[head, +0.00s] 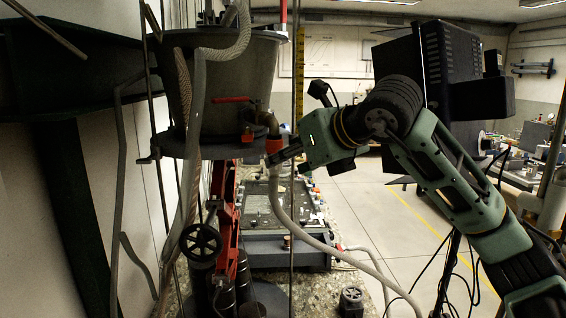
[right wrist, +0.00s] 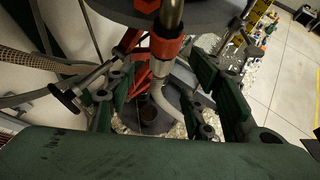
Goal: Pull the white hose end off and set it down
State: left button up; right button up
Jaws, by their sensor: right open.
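The white hose (head: 277,200) hangs from a red collar (head: 273,145) under the outlet pipe of the grey tank (head: 235,80). In the right wrist view the hose end (right wrist: 160,68) sits just below the red collar (right wrist: 166,46), and the hose curves away downward. My right gripper (head: 282,157) reaches in from the right at the collar's height. In the right wrist view its green fingers (right wrist: 163,82) are apart, one on each side of the hose, with visible gaps. My left gripper is not in view.
A red-handled valve (head: 233,99) sits on the tank beside the outlet. Ropes and thin rods hang at left. A red stand with a black handwheel (head: 200,243) is below. A low bench (head: 285,250) stands behind the hose. Open floor (head: 385,215) lies right.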

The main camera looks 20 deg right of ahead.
aim_at(275, 177)
jog(key=p+x, duration=0.2)
jog(key=x, duration=0.4)
jog(key=shift+w+d+p, duration=0.1)
jog(key=shift+w+p, duration=0.1)
jog(key=shift+p, duration=0.15)
jog(key=shift+w+f, duration=0.3)
jog(key=shift+w, duration=0.1)
jog(key=shift+s, duration=0.1)
grip_shut()
dwell(0.4)
